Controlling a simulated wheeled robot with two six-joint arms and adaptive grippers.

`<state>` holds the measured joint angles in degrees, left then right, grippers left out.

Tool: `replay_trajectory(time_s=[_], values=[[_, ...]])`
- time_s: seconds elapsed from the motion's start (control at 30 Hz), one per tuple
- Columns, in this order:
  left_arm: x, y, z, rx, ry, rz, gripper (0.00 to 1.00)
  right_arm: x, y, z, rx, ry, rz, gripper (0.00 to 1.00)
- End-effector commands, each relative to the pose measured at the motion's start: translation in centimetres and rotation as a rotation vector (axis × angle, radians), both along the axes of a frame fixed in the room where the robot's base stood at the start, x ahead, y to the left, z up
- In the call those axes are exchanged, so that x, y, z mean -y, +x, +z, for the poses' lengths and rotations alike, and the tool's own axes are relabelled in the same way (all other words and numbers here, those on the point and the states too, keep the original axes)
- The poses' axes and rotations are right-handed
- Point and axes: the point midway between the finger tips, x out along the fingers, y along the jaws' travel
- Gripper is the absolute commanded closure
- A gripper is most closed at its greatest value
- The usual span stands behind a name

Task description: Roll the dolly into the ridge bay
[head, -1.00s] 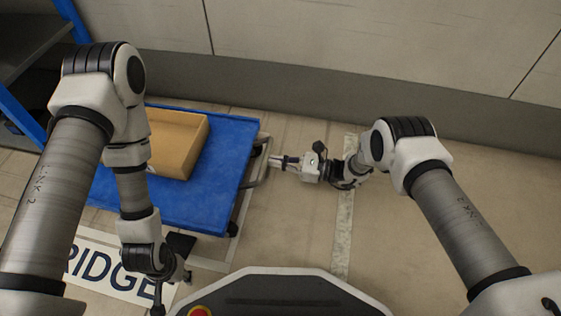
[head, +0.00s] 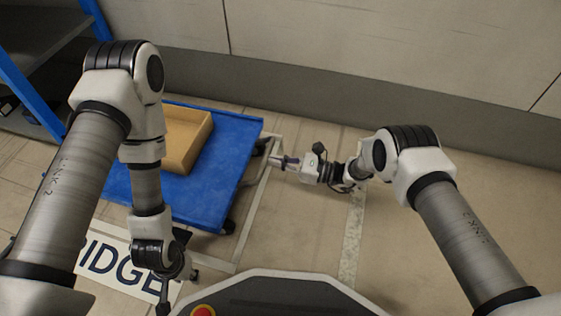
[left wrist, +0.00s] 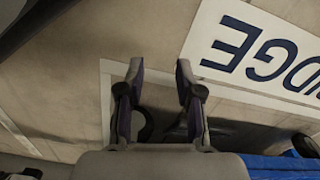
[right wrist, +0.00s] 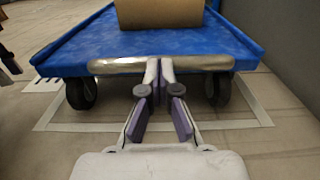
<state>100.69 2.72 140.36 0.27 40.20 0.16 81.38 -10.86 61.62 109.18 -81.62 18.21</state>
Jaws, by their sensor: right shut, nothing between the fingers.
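The blue dolly (head: 222,165) stands on its wheels at left of centre in the head view, carrying an open cardboard box (head: 196,148). Its metal end bar (right wrist: 110,66) shows in the right wrist view. My right gripper (head: 277,161) is shut and empty at that end; its fingertips (right wrist: 160,75) overlap the bar, and contact is not clear. White floor lines (right wrist: 150,126) mark the bay, with the dolly's near wheels inside the near line. The RIDGE floor sign (head: 120,270) is partly hidden by my left arm. My left gripper (left wrist: 157,78) is open and empty above the floor.
A blue-framed shelf (head: 38,92) stands at the far left. A wall (head: 330,92) runs behind the dolly. A pale floor strip (head: 354,235) lies right of the bay. Floor to the right is clear.

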Motion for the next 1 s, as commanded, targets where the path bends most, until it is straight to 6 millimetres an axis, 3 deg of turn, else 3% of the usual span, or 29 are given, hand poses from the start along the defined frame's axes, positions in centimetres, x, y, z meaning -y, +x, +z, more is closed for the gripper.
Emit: replay_trajectory(time_s=[0.27,1.0], values=[[0.0,0.0,0.2,0.0,0.0,0.0,0.65,0.0,0.0,0.1,0.0,0.0,-0.001,1.0],[0.0,0.0,2.4,0.0,0.0,0.0,0.65,8.7,-1.5,0.1,0.0,-0.001,-0.002,1.0]])
